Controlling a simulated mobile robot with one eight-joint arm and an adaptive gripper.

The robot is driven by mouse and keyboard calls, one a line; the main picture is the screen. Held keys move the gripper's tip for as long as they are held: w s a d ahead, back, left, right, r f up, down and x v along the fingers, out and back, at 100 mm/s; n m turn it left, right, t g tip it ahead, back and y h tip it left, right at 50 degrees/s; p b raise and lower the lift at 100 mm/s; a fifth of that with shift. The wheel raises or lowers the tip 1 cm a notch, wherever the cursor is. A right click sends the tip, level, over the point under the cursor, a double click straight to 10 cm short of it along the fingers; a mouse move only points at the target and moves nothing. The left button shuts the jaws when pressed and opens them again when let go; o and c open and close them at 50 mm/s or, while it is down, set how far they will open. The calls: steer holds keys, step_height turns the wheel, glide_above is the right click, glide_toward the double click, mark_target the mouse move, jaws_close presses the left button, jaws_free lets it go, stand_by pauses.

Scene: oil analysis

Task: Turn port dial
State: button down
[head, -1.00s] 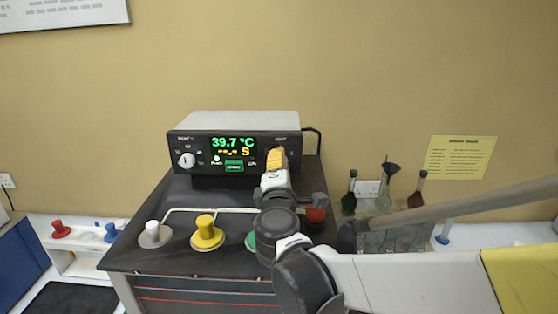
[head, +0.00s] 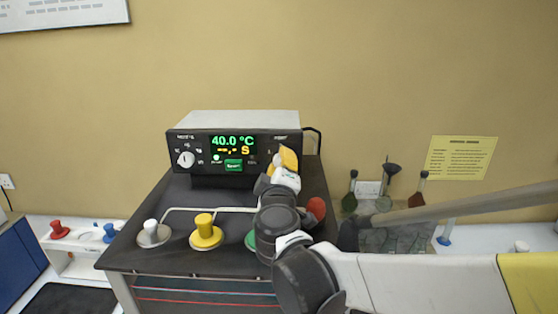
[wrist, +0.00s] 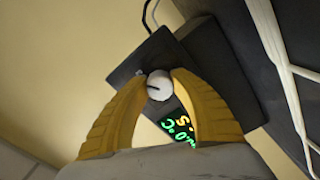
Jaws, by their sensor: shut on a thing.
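The black-fronted control unit (head: 233,119) stands on the dark bench and its green display reads 40.0 °C. A white dial (wrist: 159,86) at one end of its panel lies between my gripper's yellow fingertips in the wrist view. My gripper (wrist: 160,77) is shut on this dial, with a finger on either side. In the head view, my gripper (head: 287,160) reaches the panel's right end and hides that dial. A second white dial (head: 186,160) sits uncovered at the panel's left end. I cannot read the labels by the dials.
White (head: 152,233), yellow (head: 206,231) and partly hidden green (head: 250,240) knobs stand on the bench in front of the unit. A red knob (head: 316,207) is close beside my arm. Flasks (head: 384,200) stand to the right. A black cable runs from the unit's right side.

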stand_by(0.3)
steer(key=c, duration=1)
jaws_free()
steer(key=s, duration=1.2)
steer(key=shift+a, duration=0.25)
